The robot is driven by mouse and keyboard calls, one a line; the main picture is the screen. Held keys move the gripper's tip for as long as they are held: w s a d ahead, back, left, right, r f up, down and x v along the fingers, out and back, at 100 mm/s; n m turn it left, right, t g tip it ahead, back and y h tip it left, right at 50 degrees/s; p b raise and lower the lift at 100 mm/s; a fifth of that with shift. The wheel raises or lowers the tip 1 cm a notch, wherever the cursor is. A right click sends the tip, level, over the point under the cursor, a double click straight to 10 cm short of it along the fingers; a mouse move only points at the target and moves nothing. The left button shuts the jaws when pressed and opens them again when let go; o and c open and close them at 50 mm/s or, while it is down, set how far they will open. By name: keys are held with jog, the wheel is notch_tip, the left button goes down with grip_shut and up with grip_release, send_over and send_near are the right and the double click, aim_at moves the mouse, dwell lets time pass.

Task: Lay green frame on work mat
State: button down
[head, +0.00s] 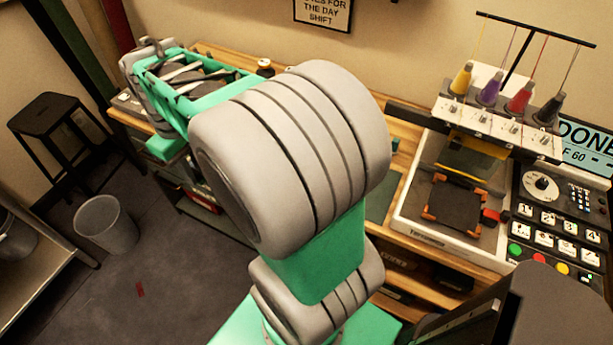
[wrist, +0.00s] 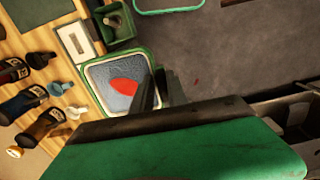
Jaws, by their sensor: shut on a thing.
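The green frame (wrist: 96,66) is a rounded square holding blue-grey cloth with a red patch, seen in the wrist view. My gripper (wrist: 158,88) is shut on its right edge, and the fingers hide that part. A dark green mat (wrist: 38,8), which looks like the work mat, lies on the wooden table at the top left, apart from the frame. In the head view a piece of dark green mat (head: 379,208) shows right of my arm. My arm hides most of the table there, and I cannot make out the fingers or held frame.
Bottles (wrist: 38,126) stand left of the frame; a white card (wrist: 74,38) and green box (wrist: 120,38) lie above it. An embroidery machine (head: 415,222) with thread cones stands on the table's right. A stool (head: 52,118) and bin (head: 105,226) stand on the floor at left.

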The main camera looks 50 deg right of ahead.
jog(key=s+d+f+n+b, duration=0.2)
jog(key=s+d+n+b, duration=0.15)
jog(key=s+d, duration=1.2)
jog(key=s+d+f+n+b, duration=0.1)
jog(key=s+n, duration=0.2)
jog(key=s, duration=0.8)
jog(key=s+d+f+n+b, duration=0.1)
jog(key=s+d+n, duration=0.15)
jog(key=s, duration=0.75)
jog(key=p, duration=0.1)
send_over(367, 196)
jog(key=f, duration=0.8)
jog(key=shift+s+a+f, duration=0.15)
jog(key=shift+a+f, duration=0.05)
jog(key=shift+f, duration=0.1)
jog(key=shift+d+f, duration=0.2)
jog(key=shift+f, duration=0.1)
jog(key=shift+w+d+f, duration=0.1)
jog(key=shift+w+f, duration=0.1)
jog(key=shift+f, duration=1.6)
jog(key=c, duration=1.3)
grip_release()
